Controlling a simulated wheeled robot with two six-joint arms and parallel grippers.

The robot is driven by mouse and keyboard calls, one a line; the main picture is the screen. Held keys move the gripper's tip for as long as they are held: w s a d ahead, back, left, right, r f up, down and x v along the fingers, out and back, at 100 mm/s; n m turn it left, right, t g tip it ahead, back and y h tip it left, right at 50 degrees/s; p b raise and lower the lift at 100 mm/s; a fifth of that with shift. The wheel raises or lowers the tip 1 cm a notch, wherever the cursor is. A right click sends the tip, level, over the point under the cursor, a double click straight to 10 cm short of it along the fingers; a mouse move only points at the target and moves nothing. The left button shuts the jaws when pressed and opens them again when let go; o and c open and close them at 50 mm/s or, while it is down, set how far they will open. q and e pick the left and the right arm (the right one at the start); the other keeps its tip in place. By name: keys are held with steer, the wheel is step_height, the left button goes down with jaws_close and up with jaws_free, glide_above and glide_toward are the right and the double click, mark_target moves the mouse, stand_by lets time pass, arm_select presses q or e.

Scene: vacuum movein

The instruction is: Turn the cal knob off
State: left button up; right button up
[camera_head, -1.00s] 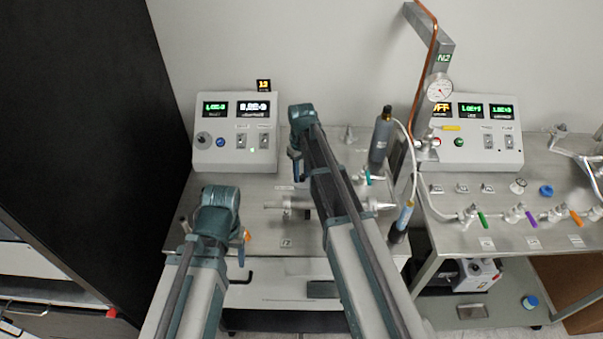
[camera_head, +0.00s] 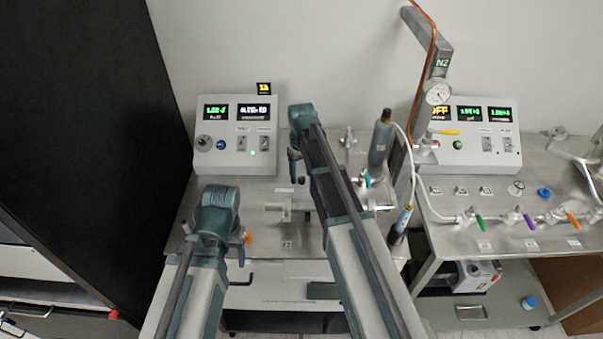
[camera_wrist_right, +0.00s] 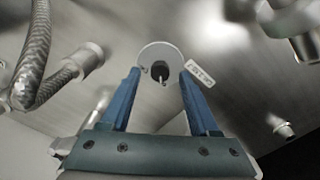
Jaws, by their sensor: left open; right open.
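In the right wrist view, a round pale disc with a dark knob (camera_wrist_right: 160,70) at its centre lies ahead on the metal bench top. A small label (camera_wrist_right: 200,73), too blurred to read surely, is beside it. My right gripper (camera_wrist_right: 160,76) is open, its blue fingers reaching to either side of the disc; contact cannot be told. In the head view my right gripper (camera_head: 294,168) points down over the left bench, with a small dark knob (camera_head: 301,180) by its tip. My left gripper (camera_head: 241,252) hangs at the bench's front edge, mostly hidden by its arm.
A control box (camera_head: 235,135) with green displays stands behind on the left bench (camera_head: 340,160). A dark cylinder (camera_head: 381,140), valves and a white hose are to the right. A second bench (camera_head: 450,235) carries another box (camera_head: 486,142) and coloured valve handles.

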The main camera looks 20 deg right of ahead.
mark_target(301, 179)
step_height(301, 179, up, 13)
steer(key=p, duration=1.1)
steer(key=shift+f+p, duration=0.2)
steer(key=shift+p, duration=0.2)
steer(key=s+a+f+b, duration=0.1)
steer(key=s+a, duration=0.1)
steer(key=s, duration=0.1)
steer(key=s+a+f+b, duration=0.1)
steer(key=s+a, duration=0.2)
steer(key=s, duration=0.1)
steer(key=s+a+f+b, duration=0.2)
steer(key=s, duration=0.1)
steer(key=shift+s+a, duration=0.15)
steer(key=shift+a, duration=0.05)
steer(key=s+a+f+b, duration=0.1)
steer(key=s+a+b, duration=0.1)
steer(key=s, duration=0.5)
steer(key=s+a+f+h+b, duration=0.1)
steer(key=s+a+f, duration=0.1)
steer(key=s+a, duration=0.2)
steer(key=s, duration=0.3)
steer(key=shift+f+b, duration=0.3)
steer(key=shift+b, duration=0.05)
